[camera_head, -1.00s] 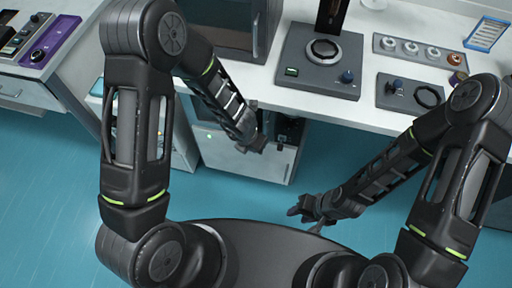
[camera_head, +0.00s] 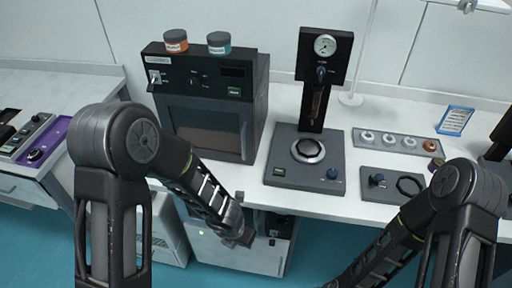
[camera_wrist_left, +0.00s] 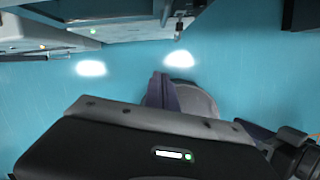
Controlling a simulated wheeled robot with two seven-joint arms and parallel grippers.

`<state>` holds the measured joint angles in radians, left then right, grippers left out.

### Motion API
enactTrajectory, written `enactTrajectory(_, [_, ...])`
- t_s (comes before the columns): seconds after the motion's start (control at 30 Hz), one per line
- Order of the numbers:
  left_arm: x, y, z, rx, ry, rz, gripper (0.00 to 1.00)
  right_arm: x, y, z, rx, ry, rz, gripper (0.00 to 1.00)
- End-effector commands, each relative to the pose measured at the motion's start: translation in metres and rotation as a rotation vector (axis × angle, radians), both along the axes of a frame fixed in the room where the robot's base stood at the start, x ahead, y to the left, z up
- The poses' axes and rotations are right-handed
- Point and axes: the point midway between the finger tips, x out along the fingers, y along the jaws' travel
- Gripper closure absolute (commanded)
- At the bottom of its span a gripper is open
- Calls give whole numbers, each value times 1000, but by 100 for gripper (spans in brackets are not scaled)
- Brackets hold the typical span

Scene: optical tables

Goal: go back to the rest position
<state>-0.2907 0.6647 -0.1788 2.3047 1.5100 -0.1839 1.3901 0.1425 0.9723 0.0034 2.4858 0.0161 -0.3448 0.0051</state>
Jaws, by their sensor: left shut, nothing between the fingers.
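My left gripper (camera_head: 238,239) hangs in front of the table's front edge in the head view, below the level of the table top. In the left wrist view its dark purple-grey fingers (camera_wrist_left: 160,90) are together with nothing between them. Below them floor and a grey rounded part of my own body show. My right arm comes in at the lower right of the head view, and its gripper is cut off there. A dark shape with a purple-grey tip (camera_wrist_left: 262,134) at the lower right of the left wrist view looks like my right gripper; its jaws are unclear.
The white table (camera_head: 285,97) bears a dark oven-like box (camera_head: 207,132) with two jars on top, a gauge press (camera_head: 305,155), a plate of several knobs (camera_head: 395,142) and a small panel (camera_head: 393,184). A cabinet (camera_head: 225,250) stands below. Blue floor (camera_head: 330,250) is open in front.

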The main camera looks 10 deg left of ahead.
Motion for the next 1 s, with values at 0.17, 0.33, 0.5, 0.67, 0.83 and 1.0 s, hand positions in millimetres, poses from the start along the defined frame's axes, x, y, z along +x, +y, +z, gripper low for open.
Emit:
enactTrajectory(0.17, [0, 0, 0, 3, -1, -12, 100, 0, 0, 0, 0, 0, 0, 64])
enactTrajectory(0.33, [2, 2, 0, 54, -23, -185, 100, 0, 0, 0, 0, -1, 0, 64])
enactTrajectory(0.5, [-3, 0, -6, 232, -98, -842, 100, 1, 0, -1, 0, -3, 0, 64])
enactTrajectory(0.67, [-33, -4, -41, 389, -171, -1657, 100, 1, 1, -7, 2, -6, 1, 64])
enactTrajectory(0.83, [-86, -23, -82, 421, -346, -2363, 100, 1, 2, -15, 5, -10, 2, 64])
enactTrajectory(1.0, [-144, -41, -111, 304, -518, -2597, 100, 2, 3, -23, 7, -12, 2, 64])
